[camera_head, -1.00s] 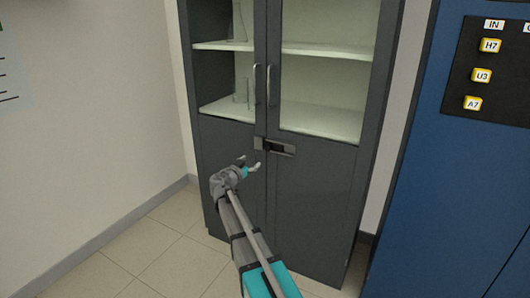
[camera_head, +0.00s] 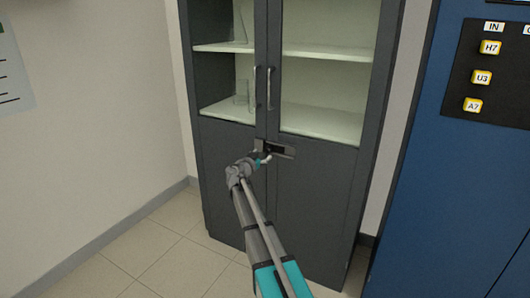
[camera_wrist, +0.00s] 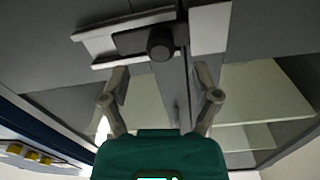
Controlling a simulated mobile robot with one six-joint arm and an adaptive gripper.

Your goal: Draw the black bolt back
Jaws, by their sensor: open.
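The black bolt (camera_head: 274,149) sits in a light metal plate on the grey cabinet's front, at the seam between its two doors. In the wrist view its round dark knob (camera_wrist: 161,43) stands out from the plate (camera_wrist: 98,40), with a smaller plate piece across the seam. My gripper (camera_head: 259,159) is at the bolt's lower left in the head view and partly covers the plate. In the wrist view my gripper (camera_wrist: 160,88) is open and empty. Its fingers are spread to either side of the knob's line, and the knob appears beyond them, with no contact visible.
The cabinet (camera_head: 312,205) has two vertical door handles (camera_head: 270,87) just above the bolt and glassware on shelves behind the panes. A blue panel (camera_head: 440,190) with yellow tags stands to the right. A pale wall is at left, with open tiled floor (camera_head: 150,255).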

